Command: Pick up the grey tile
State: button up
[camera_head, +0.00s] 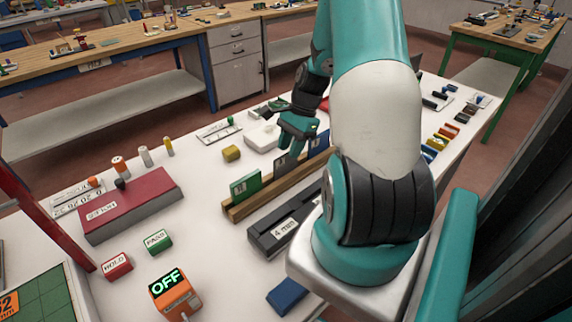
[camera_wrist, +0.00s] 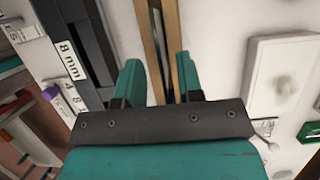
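The grey tile (camera_head: 283,164) stands upright in a long wooden rack (camera_head: 236,213), between a green tile (camera_head: 245,187) and a blue tile (camera_head: 319,144). My gripper (camera_head: 293,136) is over the rack, at the top of the grey tile, and hides part of it. In the wrist view my gripper (camera_wrist: 158,80) has its two teal fingers apart, one on each side of the wooden rack (camera_wrist: 152,45). The tile's edge cannot be told clearly there, and I cannot tell contact.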

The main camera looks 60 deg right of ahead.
aim_at(286, 159)
jog(key=x, duration=0.4)
jog(key=shift+f+p, duration=0.2)
jog(key=shift+p, duration=0.2)
grip_shut()
jog(key=shift+r, duration=0.15)
